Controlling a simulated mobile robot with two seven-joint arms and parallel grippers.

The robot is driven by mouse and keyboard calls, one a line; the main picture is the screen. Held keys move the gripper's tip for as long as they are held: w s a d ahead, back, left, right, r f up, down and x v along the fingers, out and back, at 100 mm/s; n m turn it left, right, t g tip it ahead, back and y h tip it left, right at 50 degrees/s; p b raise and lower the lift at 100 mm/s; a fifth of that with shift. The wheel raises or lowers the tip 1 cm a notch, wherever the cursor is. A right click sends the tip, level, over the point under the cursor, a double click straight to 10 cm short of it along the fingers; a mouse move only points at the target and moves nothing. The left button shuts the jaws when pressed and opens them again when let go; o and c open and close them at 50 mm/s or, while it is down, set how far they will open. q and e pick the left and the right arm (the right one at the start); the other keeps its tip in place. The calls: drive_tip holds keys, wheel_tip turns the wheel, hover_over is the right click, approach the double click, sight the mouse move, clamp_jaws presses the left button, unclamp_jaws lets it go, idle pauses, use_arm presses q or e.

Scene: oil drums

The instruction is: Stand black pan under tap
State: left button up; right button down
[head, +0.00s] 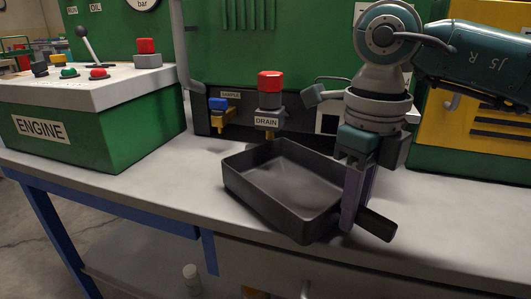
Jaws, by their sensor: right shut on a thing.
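The black pan (285,182) is a rectangular, open, empty tray on the grey bench top, with a stub handle (376,225) at its right end. My right gripper (356,200) points down and is shut on the pan at its handle end. The exact contact is partly hidden by the fingers. My left gripper is not in view.
A smaller tap marked SAMPLE with a blue knob (218,104) is left of the drain tap. A green ENGINE console (90,125) with a lever and buttons stands at the left. The bench's front edge runs close below the pan. Bare bench (130,185) lies left of the pan.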

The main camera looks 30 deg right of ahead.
sight(313, 204)
drive_tip(key=w+b, duration=0.1)
drive_tip(key=w, duration=0.1)
drive_tip(key=w+b, duration=0.2)
drive_tip(key=w, duration=0.1)
drive_tip(key=shift+w+a+f, duration=0.25)
drive_tip(key=shift+w+a, duration=0.05)
drive_tip(key=shift+a, duration=0.1)
drive_tip(key=shift+w+a+r+b, duration=0.15)
drive_tip(key=shift+w+b, duration=0.25)
drive_tip(key=shift+w, duration=0.25)
drive_tip(key=shift+f+b, duration=0.3)
drive_tip(key=shift+f, duration=0.15)
drive_tip(key=c, duration=0.7)
unclamp_jaws()
